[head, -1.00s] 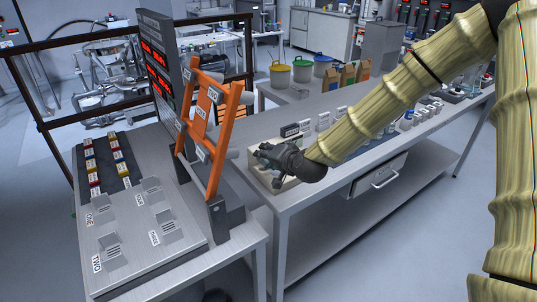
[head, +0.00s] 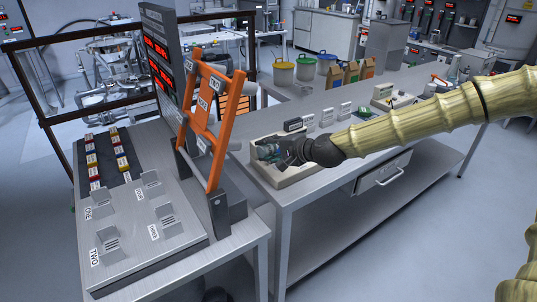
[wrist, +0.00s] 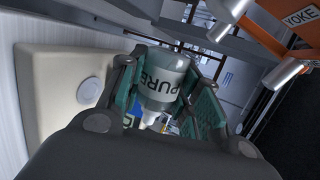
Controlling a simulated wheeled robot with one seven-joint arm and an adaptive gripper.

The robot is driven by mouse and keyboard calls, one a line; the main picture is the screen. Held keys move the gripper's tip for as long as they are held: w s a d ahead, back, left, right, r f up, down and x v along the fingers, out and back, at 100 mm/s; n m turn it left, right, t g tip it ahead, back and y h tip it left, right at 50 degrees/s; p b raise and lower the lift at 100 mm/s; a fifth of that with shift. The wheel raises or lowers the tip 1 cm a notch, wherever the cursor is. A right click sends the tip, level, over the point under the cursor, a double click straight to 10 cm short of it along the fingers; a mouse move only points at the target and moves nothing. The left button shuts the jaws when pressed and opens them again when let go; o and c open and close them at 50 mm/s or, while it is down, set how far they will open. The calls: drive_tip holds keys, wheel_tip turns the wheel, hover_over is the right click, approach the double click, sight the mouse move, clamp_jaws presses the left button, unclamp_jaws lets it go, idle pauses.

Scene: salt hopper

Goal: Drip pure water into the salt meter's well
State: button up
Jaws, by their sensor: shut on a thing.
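My gripper (head: 268,152) is shut on a small bottle labelled PURE (wrist: 165,80). In the wrist view the bottle sits between the green finger pads, its label upside down and a pale narrow nozzle at the picture's lower end. In the head view the gripper is at the beige block (head: 290,180) on the near end of the long bench, and largely hides the bottle. The beige block also shows left of the bottle in the wrist view (wrist: 60,125), with a round pale disc (wrist: 88,90) on its face. I cannot tell whether this disc is the meter's well. No drop shows.
The orange yoke frame (head: 218,125) stands close left of my gripper. A panel with red readouts (head: 160,60) is behind it.

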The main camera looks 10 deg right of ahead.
drive_tip(key=m+y+b, duration=0.1)
drive_tip(key=m+b, duration=0.1)
drive_tip(key=b, duration=0.1)
drive_tip(key=shift+d+r+y+b, duration=0.1)
drive_tip(key=shift+d+y+b, duration=0.05)
drive_tip(key=shift+y+b, duration=0.15)
drive_tip(key=shift+r+m+b, duration=0.3)
drive_tip(key=shift+b, duration=0.2)
drive_tip(key=shift+r, duration=0.1)
idle(2.2)
